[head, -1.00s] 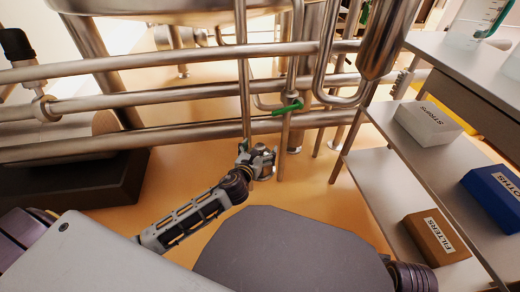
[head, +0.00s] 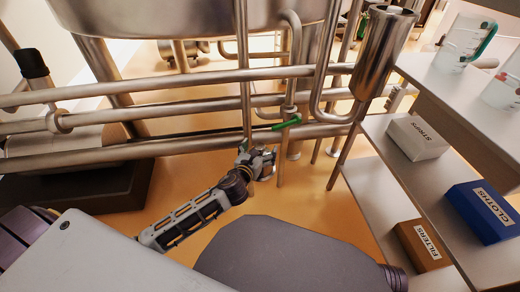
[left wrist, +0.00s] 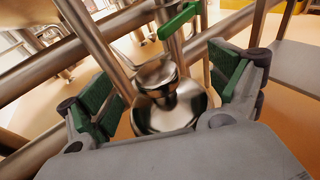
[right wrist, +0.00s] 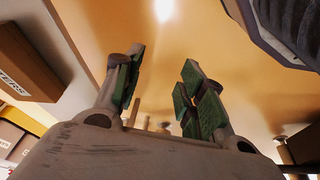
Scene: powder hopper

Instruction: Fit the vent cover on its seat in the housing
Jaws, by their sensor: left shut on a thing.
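My left gripper (head: 257,162) is low in front of the steel pipes in the head view. In the left wrist view its green-padded fingers (left wrist: 172,95) stand on either side of a round, stepped steel piece with a knob, which I take for the vent cover (left wrist: 170,110). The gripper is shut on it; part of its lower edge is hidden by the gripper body. My right gripper (right wrist: 158,90) has its green-padded fingers apart, with nothing between them. I cannot tell which steel part is the housing, and I cannot make out the seat.
Steel pipes (head: 170,88) run across the scene under a large steel vessel (head: 190,18). A green handle (head: 287,122) is just above my left gripper. A shelf unit (head: 385,190) at right holds a white box (head: 417,140), a blue box (head: 485,212) and a brown box (head: 422,245).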

